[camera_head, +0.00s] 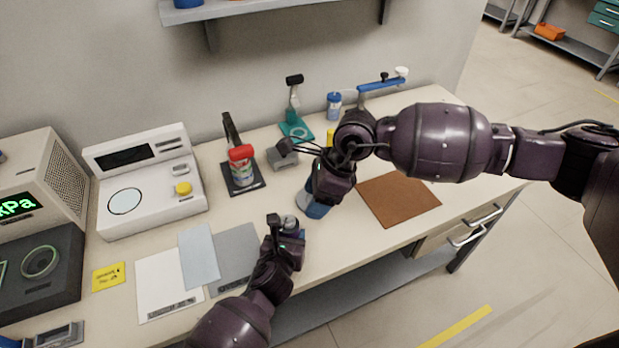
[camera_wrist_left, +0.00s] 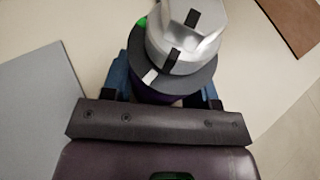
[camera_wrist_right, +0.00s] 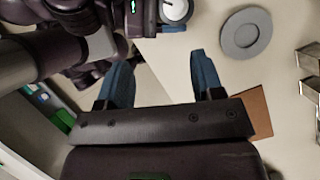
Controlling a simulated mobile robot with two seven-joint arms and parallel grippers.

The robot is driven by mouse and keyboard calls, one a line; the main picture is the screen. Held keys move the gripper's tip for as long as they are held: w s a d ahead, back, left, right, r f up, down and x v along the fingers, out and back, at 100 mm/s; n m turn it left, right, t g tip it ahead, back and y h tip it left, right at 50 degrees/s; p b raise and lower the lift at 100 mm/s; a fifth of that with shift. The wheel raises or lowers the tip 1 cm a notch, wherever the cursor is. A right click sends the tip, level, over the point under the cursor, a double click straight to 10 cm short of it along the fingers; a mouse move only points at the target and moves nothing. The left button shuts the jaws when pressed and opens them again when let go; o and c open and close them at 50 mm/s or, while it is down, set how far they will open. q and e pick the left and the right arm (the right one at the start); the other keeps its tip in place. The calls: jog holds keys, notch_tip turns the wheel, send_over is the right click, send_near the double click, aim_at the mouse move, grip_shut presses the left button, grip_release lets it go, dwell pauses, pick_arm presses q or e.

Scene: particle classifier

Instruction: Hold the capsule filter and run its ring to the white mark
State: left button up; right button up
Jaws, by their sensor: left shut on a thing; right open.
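The capsule filter (camera_wrist_left: 180,45) stands upright in my left gripper (camera_wrist_left: 160,95) in the left wrist view. It has a silver faceted top with black marks and a dark grey collar below. The white mark (camera_wrist_left: 150,76) is on the collar; the lower black mark (camera_wrist_left: 172,57) sits to its right, so the two are apart. In the head view the filter top (camera_head: 289,222) shows just above my left gripper (camera_head: 290,236), which is shut on it. My right gripper (camera_head: 318,206) is open and empty, up and to the right; its blue fingers (camera_wrist_right: 160,80) are apart.
A grey round disc (camera_wrist_right: 246,32) lies on the bench near my right gripper. A brown mat (camera_head: 399,199) is to the right. Grey (camera_head: 236,252), blue and white sheets lie left of my left gripper. A red-topped can (camera_head: 242,165) and a teal stand (camera_head: 296,129) are behind.

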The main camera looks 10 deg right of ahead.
aim_at(286, 218)
jog(key=shift+w+a+r+n+t, duration=0.25)
jog(key=shift+w+r, duration=0.2)
jog(key=shift+r, duration=0.4)
jog(key=shift+w+a+r+n+t, duration=0.2)
jog(key=shift+w+r, duration=0.25)
jog(key=shift+r, duration=0.35)
jog(key=shift+c, duration=0.2)
jog(key=a+f+n, duration=0.1)
jog(key=f, duration=0.3)
jog(key=a+f+n+g, duration=0.1)
jog(key=a+f+n, duration=0.1)
jog(key=f, duration=0.2)
jog(key=a+f+n+g+h, duration=0.1)
jog(key=a+f+n, duration=0.1)
jog(key=f, duration=0.2)
jog(key=shift+a, duration=0.1)
